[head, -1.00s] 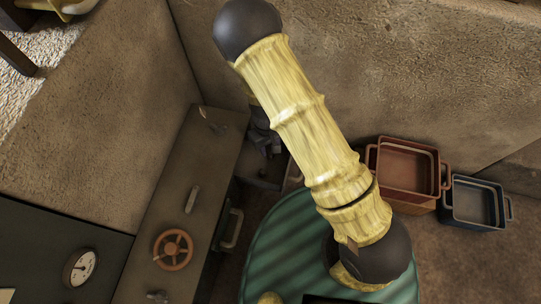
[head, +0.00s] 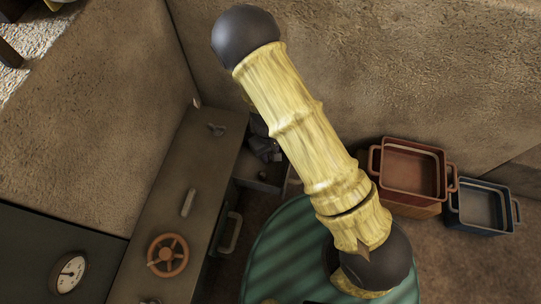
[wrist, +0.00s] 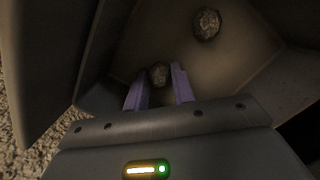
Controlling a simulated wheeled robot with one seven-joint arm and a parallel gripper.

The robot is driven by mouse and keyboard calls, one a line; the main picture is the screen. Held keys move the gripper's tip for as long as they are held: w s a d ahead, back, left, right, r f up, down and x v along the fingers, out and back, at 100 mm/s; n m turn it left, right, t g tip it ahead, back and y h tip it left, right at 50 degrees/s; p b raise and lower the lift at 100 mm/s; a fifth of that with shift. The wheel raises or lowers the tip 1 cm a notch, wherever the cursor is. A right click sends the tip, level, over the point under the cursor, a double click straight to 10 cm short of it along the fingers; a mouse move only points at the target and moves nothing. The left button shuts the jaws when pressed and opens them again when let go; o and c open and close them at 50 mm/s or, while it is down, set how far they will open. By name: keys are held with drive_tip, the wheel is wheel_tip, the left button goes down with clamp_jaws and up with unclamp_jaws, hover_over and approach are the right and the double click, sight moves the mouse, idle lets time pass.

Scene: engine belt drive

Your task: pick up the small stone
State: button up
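In the wrist view, my gripper (wrist: 159,80) has two purple fingers standing apart. A rough grey-brown stone (wrist: 158,73) shows between the fingertips, near their far ends. I cannot tell whether either finger touches it. A second stone (wrist: 207,24), which looks larger, lies farther up and to the right on the brownish floor of the container. In the head view, my arm covers much of the middle, and my gripper cannot be made out clearly. Dark lumps show in an open drawer (head: 262,184) beside the arm, too unclear to name.
The container's walls (wrist: 285,92) rise close around my gripper in the wrist view. A dark cabinet (head: 188,180) with an orange handwheel (head: 168,255) stands left of the drawer. A red crate (head: 412,170) and a blue crate (head: 483,205) stand at the right.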

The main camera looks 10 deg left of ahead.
sight(270, 154)
drive_tip(key=c, duration=0.4)
drive_tip(key=shift+o, duration=0.2)
drive_tip(key=shift+r, duration=0.1)
wheel_tip(270, 154, up, 10)
drive_tip(key=p, duration=0.7)
